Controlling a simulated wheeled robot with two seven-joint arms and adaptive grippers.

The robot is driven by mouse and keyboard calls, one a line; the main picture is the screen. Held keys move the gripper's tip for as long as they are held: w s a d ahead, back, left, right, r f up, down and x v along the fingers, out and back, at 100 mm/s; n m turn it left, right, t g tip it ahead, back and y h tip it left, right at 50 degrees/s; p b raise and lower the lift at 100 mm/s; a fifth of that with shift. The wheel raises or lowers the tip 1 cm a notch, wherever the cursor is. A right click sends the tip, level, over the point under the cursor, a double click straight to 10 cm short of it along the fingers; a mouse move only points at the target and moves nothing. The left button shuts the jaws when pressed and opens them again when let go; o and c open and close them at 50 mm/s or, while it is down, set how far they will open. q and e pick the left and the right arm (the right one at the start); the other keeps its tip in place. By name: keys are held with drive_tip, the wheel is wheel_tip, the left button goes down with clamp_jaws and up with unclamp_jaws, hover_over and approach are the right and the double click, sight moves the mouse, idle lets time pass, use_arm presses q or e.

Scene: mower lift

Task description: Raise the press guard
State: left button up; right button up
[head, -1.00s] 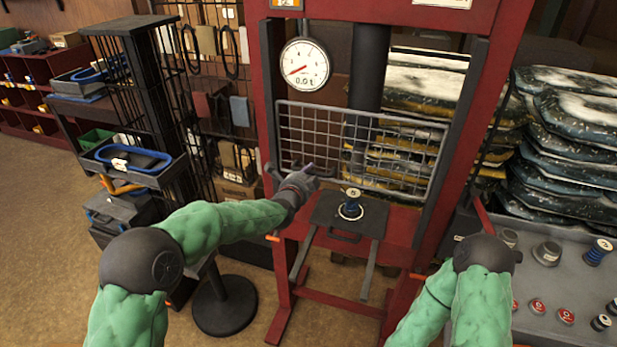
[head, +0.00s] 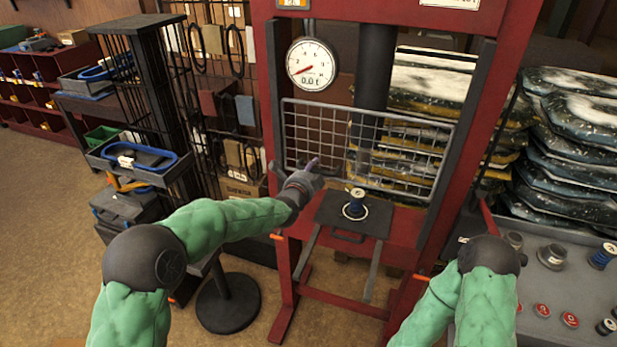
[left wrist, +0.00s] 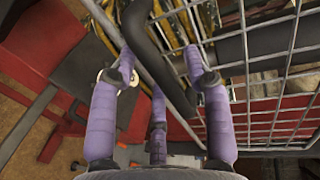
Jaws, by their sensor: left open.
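The press guard (head: 370,145) is a grey wire-mesh panel across the front of the red press frame (head: 268,95), below the gauge. It hangs low, with its lower edge a little above the press bed. My left gripper (head: 312,168) is at the guard's lower left part. In the left wrist view my left gripper (left wrist: 165,75) has its purple fingers spread around a dark curved bar (left wrist: 150,50) beside the guard mesh (left wrist: 245,60). The fingers look open; contact with the bar is unclear. My right arm comes in at lower right, its gripper out of sight.
A round gauge (head: 312,64) hangs at the upper left of the press. A grey parts table (head: 560,290) stands at right, a black rack (head: 155,90) at left.

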use_arm(q)
drive_tip(key=v, duration=1.2)
drive_tip(key=shift+w, duration=0.1)
drive_tip(key=s+a+f+n+g+b, duration=0.1)
drive_tip(key=s+f+n+g, duration=0.2)
drive_tip(key=f, duration=0.7)
drive_tip(key=s+a+f+n+g+y, duration=0.15)
drive_tip(key=s+f+n, duration=0.25)
drive_tip(key=f, duration=0.6)
drive_tip(key=s+a+f+n+g+b, duration=0.1)
drive_tip(key=s+a+f+n+g, duration=0.2)
drive_tip(key=f, duration=0.7)
drive_tip(key=s+f+n+g, duration=0.3)
drive_tip(key=s+f+n, duration=0.4)
drive_tip(key=s, duration=0.5)
drive_tip(key=s+f+n+g+b, duration=0.1)
drive_tip(key=s+f+n+g, duration=0.3)
drive_tip(key=s+f+n, duration=0.3)
drive_tip(key=s+f, duration=0.3)
drive_tip(key=s, duration=0.2)
drive_tip(key=shift+s+f+h, duration=0.25)
drive_tip(key=shift+f+h, duration=0.1)
use_arm(e)
wheel_tip(320, 180, down, 3)
drive_tip(key=shift+c, duration=0.2)
